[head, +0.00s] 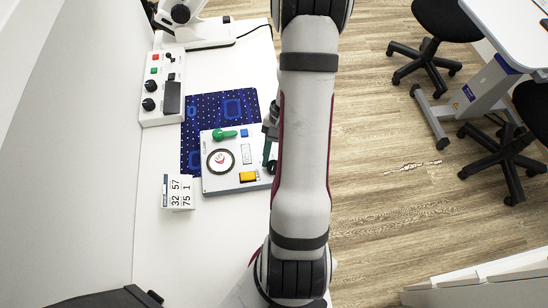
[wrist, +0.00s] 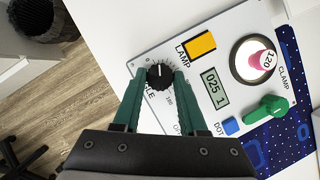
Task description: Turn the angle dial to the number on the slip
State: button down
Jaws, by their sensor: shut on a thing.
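The angle dial (wrist: 160,70) is a black knob with a white pointer line and a printed scale, at the panel's edge in the wrist view. My gripper (wrist: 158,79) has its green fingers on either side of the knob and is shut on it. In the head view my gripper (head: 268,149) is mostly hidden behind my arm. A white slip or card (head: 177,192) stands left of the panel, with small sideways digits that look like 32, 57, 75 and 1.
Another control box (head: 155,115) stands behind.

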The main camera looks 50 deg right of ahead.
jog(key=m+t, duration=0.2)
jog(key=m, duration=0.2)
jog(key=shift+s+m, duration=0.15)
jog(key=shift+m, duration=0.25)
jog(key=m+t, duration=0.1)
jog(key=m, duration=0.1)
jog(key=m+t, duration=0.1)
jog(key=m, duration=0.2)
jog(key=shift+s+a+h, duration=0.1)
jog(key=shift+s+h, duration=0.05)
jog(key=shift+h, duration=0.25)
jog(key=shift+m, duration=0.3)
jog(key=shift+c, duration=2.2)
grip_release()
jog(key=shift+r, duration=0.1)
jog(key=v, duration=1.5)
jog(key=shift+s+r, duration=0.2)
jog(key=shift+r, duration=0.1)
